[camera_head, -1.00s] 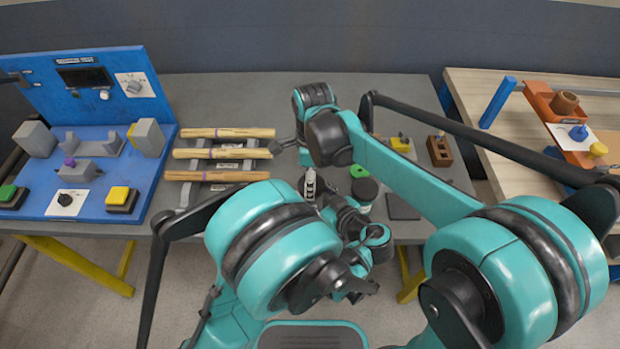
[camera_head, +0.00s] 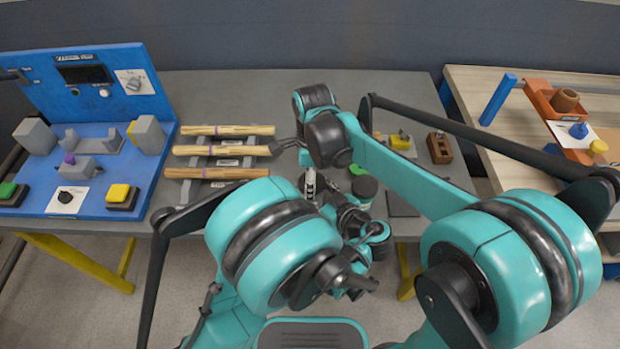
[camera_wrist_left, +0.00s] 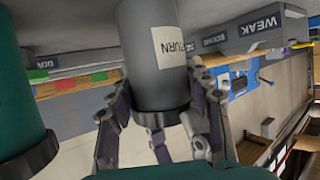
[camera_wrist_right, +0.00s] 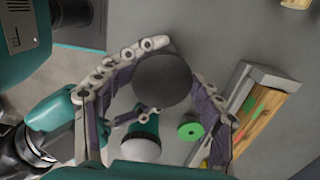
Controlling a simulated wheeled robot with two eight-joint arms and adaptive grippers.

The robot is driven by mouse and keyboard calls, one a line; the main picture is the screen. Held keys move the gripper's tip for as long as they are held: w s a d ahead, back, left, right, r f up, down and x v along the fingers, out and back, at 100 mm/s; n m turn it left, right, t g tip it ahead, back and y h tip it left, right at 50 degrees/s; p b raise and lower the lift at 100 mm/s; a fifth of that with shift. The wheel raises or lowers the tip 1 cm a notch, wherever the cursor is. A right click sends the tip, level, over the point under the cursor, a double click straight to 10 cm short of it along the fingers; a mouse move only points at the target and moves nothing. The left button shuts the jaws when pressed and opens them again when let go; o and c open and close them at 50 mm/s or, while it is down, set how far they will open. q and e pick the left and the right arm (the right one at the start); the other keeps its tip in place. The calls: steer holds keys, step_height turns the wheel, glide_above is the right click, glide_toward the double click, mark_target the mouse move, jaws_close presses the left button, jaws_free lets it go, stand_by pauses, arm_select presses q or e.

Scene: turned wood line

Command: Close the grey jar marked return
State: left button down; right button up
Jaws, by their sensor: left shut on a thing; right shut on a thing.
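The grey jar (camera_wrist_left: 155,75) with a pale label ending in "TURN" stands out in the left wrist view. My left gripper (camera_wrist_left: 160,135) is shut around its dark-banded end. I cannot tell whether the lid touches the jar's rim. My forearms hide much of both grippers in the head view.
A green disc (camera_wrist_right: 191,131) lies close to the right gripper. A rack with wooden handles (camera_head: 222,151) stands left of my grippers, beside a blue panel station (camera_head: 100,170). A brown block (camera_head: 438,148) and a dark pad (camera_head: 403,204) lie right of the jar.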

steer(key=shift+w+r, duration=0.1)
steer(key=shift+s+d+r+t, duration=0.1)
steer(key=shift+s+r+t, duration=0.1)
steer(key=shift+r+t, duration=0.25)
steer(key=shift+c, duration=0.6)
steer(key=shift+f, duration=0.1)
steer(key=shift+g, duration=0.35)
steer(key=shift+c, duration=0.2)
steer(key=shift+o, duration=0.8)
steer(key=shift+w+f, duration=0.15)
steer(key=shift+f, duration=0.35)
